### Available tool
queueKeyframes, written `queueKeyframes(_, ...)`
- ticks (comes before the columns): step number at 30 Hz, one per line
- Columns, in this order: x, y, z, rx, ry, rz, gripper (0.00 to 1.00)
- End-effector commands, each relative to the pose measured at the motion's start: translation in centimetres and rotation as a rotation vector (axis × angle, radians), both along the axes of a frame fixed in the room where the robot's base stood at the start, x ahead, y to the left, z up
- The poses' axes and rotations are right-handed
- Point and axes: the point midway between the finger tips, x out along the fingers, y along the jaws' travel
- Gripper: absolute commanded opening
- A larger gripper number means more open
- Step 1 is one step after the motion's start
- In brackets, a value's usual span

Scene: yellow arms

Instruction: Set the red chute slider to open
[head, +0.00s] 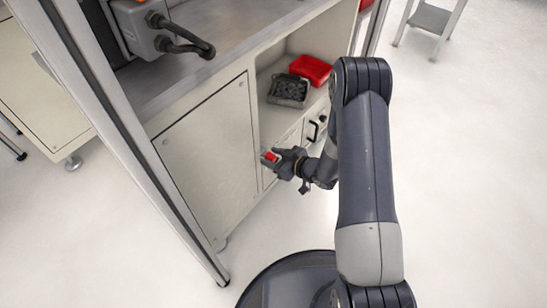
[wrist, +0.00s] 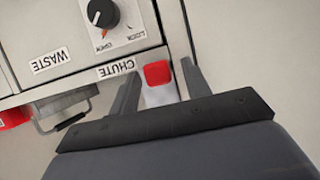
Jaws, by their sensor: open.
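The red slider (wrist: 157,73) is a small red block beside the CHUTE label (wrist: 116,68) in the wrist view, which shows the labels upside down. My gripper (wrist: 160,76) is open, with one finger on each side of the red slider; I cannot tell whether either finger touches it. In the head view my gripper (head: 281,162) is at the cabinet front, with the red slider (head: 268,157) at its tips. The slider's track and end marks are not clearly visible.
A black knob (wrist: 103,13) with small lettering sits near the CHUTE label. A WASTE label (wrist: 50,60) and a handle (wrist: 62,122) are to its left. A red bin (head: 311,68) and a grey tray (head: 289,103) stand on the open shelf.

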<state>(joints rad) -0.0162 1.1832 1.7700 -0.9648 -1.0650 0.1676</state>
Motion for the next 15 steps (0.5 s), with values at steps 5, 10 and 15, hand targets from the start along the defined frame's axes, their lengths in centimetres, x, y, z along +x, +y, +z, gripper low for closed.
queueKeyframes(5, -0.02, -0.02, 0.01, 0.0, 0.0, 0.0, 0.39)
queueKeyframes(10, -0.03, -0.04, 0.02, 0.0, 0.0, 0.0, 0.25)
queueKeyframes(15, -0.04, -0.03, 0.02, 0.0, 0.0, 0.0, 0.11)
